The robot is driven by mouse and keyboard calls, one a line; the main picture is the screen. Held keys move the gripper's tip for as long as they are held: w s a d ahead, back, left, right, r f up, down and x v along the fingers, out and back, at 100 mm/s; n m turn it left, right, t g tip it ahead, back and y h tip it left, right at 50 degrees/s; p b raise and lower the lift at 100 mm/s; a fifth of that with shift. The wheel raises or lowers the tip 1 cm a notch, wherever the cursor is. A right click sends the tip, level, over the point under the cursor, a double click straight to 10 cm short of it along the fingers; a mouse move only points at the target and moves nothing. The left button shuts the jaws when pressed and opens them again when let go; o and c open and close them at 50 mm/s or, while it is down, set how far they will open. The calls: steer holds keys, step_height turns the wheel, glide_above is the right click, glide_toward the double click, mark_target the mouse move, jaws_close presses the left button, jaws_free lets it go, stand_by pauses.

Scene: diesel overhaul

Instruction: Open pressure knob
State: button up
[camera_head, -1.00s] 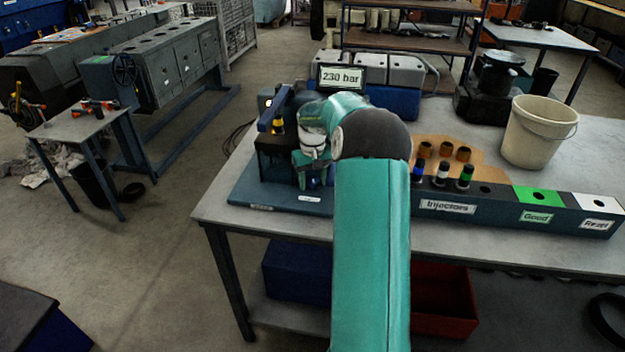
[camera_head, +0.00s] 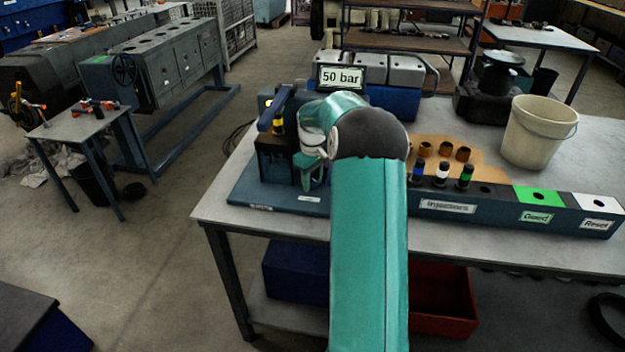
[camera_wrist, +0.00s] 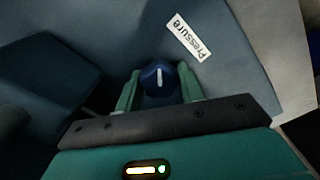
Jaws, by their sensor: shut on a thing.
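The pressure knob (camera_wrist: 158,77) is round and dark blue with a white line mark, seen in the wrist view beside a white "Pressure" label (camera_wrist: 188,38). The line points nearly straight up in that view. My gripper (camera_wrist: 159,88) has its two green fingers on either side of the knob, shut on it. In the head view my gripper (camera_head: 314,172) is at the right side of the test stand (camera_head: 276,160), and my arm hides the knob. The display (camera_head: 341,78) above the stand reads "50 bar".
A blue lever (camera_head: 276,108) rises on the stand, left of my gripper. Several injectors stand in a dark rack (camera_head: 447,206) to the right, with "Good" and "Reset" sections. A beige bucket (camera_head: 539,133) stands farther right on the table.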

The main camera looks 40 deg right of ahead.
mark_target(313, 178)
steer(key=o, duration=1)
steer(key=shift+r, duration=0.15)
step_height(313, 178, up, 14)
steer(key=shift+f, duration=0.2)
